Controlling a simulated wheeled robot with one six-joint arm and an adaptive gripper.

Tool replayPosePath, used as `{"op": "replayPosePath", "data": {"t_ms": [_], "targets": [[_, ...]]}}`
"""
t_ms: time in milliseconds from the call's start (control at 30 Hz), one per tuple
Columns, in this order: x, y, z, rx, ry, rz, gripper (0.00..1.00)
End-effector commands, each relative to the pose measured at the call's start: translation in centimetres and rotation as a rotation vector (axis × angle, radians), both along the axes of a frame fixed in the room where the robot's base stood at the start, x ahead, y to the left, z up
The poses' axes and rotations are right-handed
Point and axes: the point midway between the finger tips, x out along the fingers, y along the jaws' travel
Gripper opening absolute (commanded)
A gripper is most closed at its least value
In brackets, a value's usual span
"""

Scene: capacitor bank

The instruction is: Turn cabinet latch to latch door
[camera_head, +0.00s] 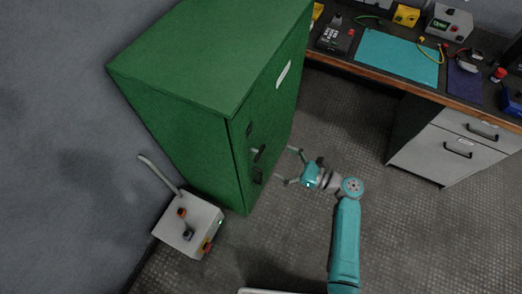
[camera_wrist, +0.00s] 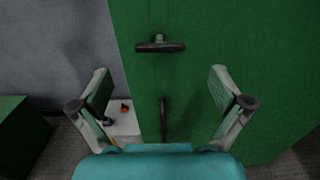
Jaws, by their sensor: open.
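The tall green cabinet (camera_head: 185,60) stands at the left, with its door (camera_head: 270,110) facing my arm. The door looks closed. The dark cabinet latch (camera_head: 258,153) is a T-shaped knob on the door; in the wrist view the latch (camera_wrist: 160,47) has its bar lying horizontal. Below it in the wrist view is a dark vertical pull handle (camera_wrist: 163,118). My gripper (camera_head: 284,165) is open and empty in front of the door, apart from the latch. In the wrist view my gripper (camera_wrist: 160,75) has its fingers spread to either side, with the latch beyond and above them.
A grey control box (camera_head: 188,225) with buttons and a lever stands left of the cabinet near the wall. A workbench (camera_head: 385,83) with a teal mat, tools and drawers is at the upper right. The floor (camera_head: 290,230) around my arm is clear.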

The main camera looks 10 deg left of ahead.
Motion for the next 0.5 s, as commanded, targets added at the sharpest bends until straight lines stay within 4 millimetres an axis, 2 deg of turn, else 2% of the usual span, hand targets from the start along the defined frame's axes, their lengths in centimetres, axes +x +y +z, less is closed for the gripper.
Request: {"op": "replayPosePath", "data": {"t_ms": [100,300,500], "targets": [[0.7,2.2,0.0,-0.001,-0.001,0.004,1.00],[1.8,5.4,0.0,-0.002,-0.002,0.003,1.00],[2.6,7.3,0.0,-0.003,-0.002,0.001,1.00]]}}
